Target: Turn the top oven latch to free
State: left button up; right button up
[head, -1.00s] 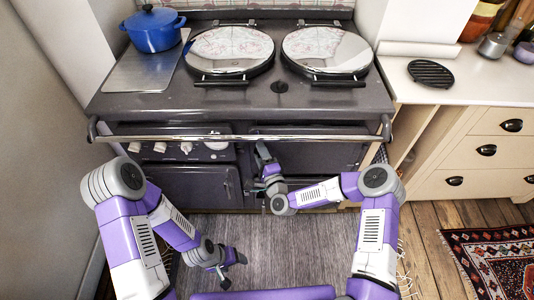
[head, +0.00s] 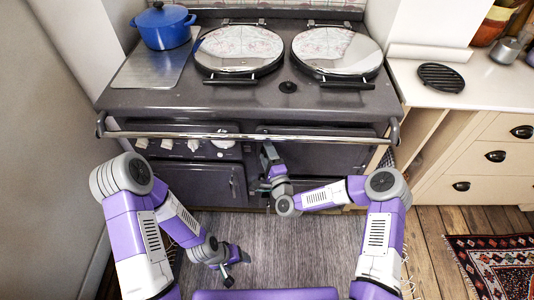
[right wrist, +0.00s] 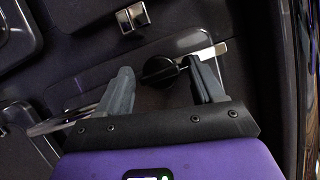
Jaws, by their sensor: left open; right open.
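The dark range oven (head: 330,112) has a closed upper right door (head: 318,152) and a lower left door (head: 202,183) in the head view. My right gripper (head: 267,158) is at the left edge of the upper right door, hiding the latch there. In the right wrist view, a black latch knob (right wrist: 160,69) with a pale metal bar (right wrist: 212,53) lies between the open fingers of my right gripper (right wrist: 159,66). My left gripper (head: 235,268) is open and empty, low over the floor.
A steel rail (head: 200,135) runs across the oven front above the doors. A silver catch (right wrist: 133,17) shows beyond my right gripper. Several control knobs (head: 193,144) are at the left. A blue pot (head: 164,26) stands on the top. Cream drawers (head: 480,155) stand right.

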jog(key=p+v, duration=0.1)
jog(key=v, duration=0.6)
jog(key=shift+s+p, duration=0.15)
jog(key=shift+p, duration=0.2)
jog(key=s+f+n+g+p, duration=0.5)
jog(key=s+f+n+g, duration=0.3)
jog(key=s+n+g, duration=0.3)
jog(key=s+d+n+g+h+p, duration=0.1)
jog(key=s+d+g, duration=0.2)
jog(key=s, duration=0.4)
jog(key=s+d+n+g+h+p, duration=0.1)
jog(key=s+d+g, duration=0.2)
jog(key=s, duration=0.4)
jog(key=shift+n, duration=0.3)
jog(key=shift+c, duration=0.2)
